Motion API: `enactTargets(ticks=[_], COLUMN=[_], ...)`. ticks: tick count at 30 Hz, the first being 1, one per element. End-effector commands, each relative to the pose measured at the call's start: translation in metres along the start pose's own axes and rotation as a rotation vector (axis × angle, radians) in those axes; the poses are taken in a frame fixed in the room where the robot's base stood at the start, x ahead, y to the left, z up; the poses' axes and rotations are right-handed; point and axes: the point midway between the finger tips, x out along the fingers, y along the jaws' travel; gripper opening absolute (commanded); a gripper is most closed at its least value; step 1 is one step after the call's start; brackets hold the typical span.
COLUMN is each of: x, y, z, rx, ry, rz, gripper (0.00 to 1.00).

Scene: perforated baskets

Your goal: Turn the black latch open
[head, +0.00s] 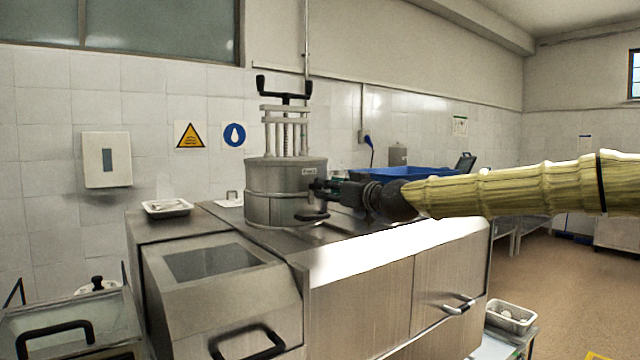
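A round steel vessel (270,192) with a press frame and black T-handle (284,90) on top stands on the steel counter. A black handle (312,216) sticks out low on its right front side; I cannot tell whether this is the latch. My gripper (318,187) comes from the right, with its dark fingers at the vessel's right side, just above that handle. The fingers are small and overlap dark parts there, so contact and finger opening cannot be told. Any latch behind the fingers is hidden.
A blue tray (428,172) lies behind my gripper on the counter. A small metal tray (167,208) stands at the counter's left end. A lidded steel unit (222,290) with a black handle is in front. A perforated basket (510,318) is low at right. Open floor lies at right.

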Motion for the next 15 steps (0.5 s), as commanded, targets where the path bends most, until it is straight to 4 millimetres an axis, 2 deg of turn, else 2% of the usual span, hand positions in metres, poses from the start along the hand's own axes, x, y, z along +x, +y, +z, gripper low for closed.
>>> enactTargets(ticks=[6,15], x=[0.028,0.043], y=[-0.001,-0.002], z=[-0.001,0.000], rx=[0.000,0.000], ry=[-0.001,0.000], rz=[-0.001,-0.002], gripper=[0.34,0.34])
